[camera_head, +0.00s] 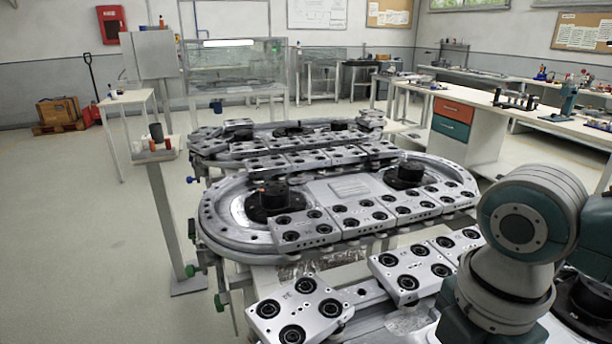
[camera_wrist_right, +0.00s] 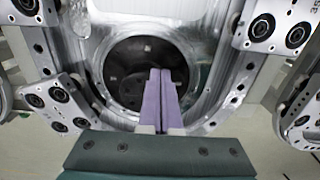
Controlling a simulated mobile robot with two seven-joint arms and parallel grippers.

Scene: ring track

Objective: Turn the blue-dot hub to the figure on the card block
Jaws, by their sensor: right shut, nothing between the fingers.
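My right gripper (camera_wrist_right: 160,98) shows in the right wrist view with its two purple fingers together and nothing between them. The fingers lie over a dark round hub (camera_wrist_right: 125,68) set in a metal ring; whether they touch it I cannot tell. No blue dot can be made out on it. In the head view, dark hubs stand on the middle track at its left end (camera_head: 268,200) and right end (camera_head: 405,174); the left one has a small reddish mark. I cannot make out a card block or its figure. My left gripper is not in view.
Grey carrier plates with black round sockets line the tracks, including one at the near left (camera_head: 300,309). Carriers (camera_wrist_right: 58,101) also flank the hub in the right wrist view. A slim stand (camera_head: 165,210) with small containers is at the left.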

